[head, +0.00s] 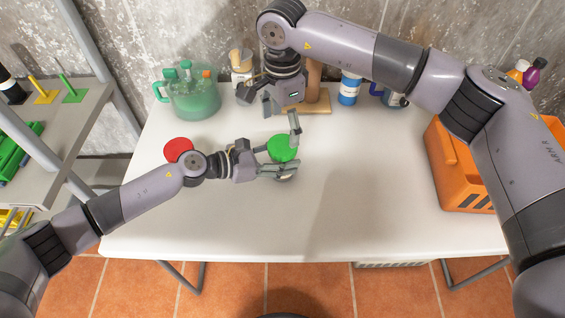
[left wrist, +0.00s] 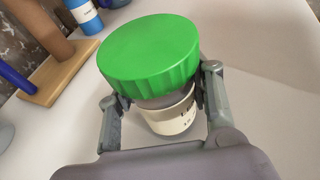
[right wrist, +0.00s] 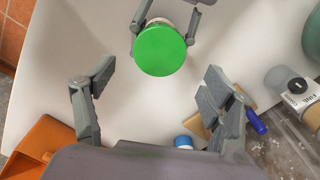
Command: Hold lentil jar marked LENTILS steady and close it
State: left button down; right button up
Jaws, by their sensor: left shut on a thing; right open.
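The jar (left wrist: 168,118) stands upright on the white table, with a wide green lid (head: 282,148) on top. In the left wrist view, a strip of greyish neck shows between the ribbed lid (left wrist: 150,50) and the pale label, whose marks are too small to read. My left gripper (head: 284,171) is shut around the jar's body, below the lid. My right gripper (head: 270,118) is open and empty, above and behind the jar. In the right wrist view, the lid (right wrist: 160,50) lies beyond the open fingers, not touching them. I cannot tell how tightly the lid sits.
A red round lid or disc (head: 178,150) lies left of the jar. A green jug (head: 192,95), a wooden stand (head: 318,100) and a blue bottle (head: 349,90) line the back. An orange crate (head: 460,185) stands at the right. The front of the table (head: 350,215) is clear.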

aim_at(283, 145)
jog(key=r+n, duration=0.1)
jog(key=n, duration=0.2)
jog(key=shift+r, duration=0.4)
jog(key=shift+f, duration=0.1)
jog(key=shift+f, duration=3.95)
jog(key=c, duration=1.3)
jog(key=shift+o, duration=0.2)
jog(key=m, duration=0.6)
jog(key=shift+m, duration=0.3)
